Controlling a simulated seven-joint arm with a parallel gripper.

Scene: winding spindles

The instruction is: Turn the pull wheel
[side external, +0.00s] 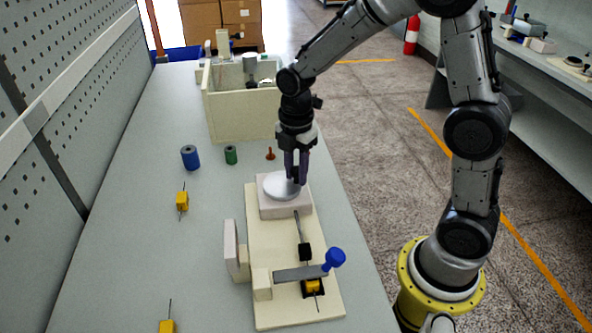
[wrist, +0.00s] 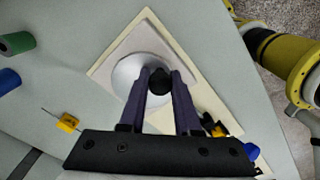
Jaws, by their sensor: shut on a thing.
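The pull wheel (side external: 277,188) is a pale, shiny disc on a light square block (side external: 284,211) at the far end of a cream fixture board (side external: 275,316). It also shows in the wrist view (wrist: 126,74), with a dark knob (wrist: 159,80) standing on it, off its middle. My gripper (side external: 297,178) points down over the right side of the wheel. In the wrist view, its two purple fingers (wrist: 160,76) are shut on the dark knob, one on each side. The fingers hide part of the wheel.
The board also carries an upright plate (side external: 231,248), a thin rod, a grey lever with a blue knob (side external: 336,257) and a yellow block (side external: 312,287). Loose yellow pieces (side external: 182,200), blue (side external: 190,157) and green spools (side external: 231,155) lie left. A cream bin (side external: 238,115) stands behind.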

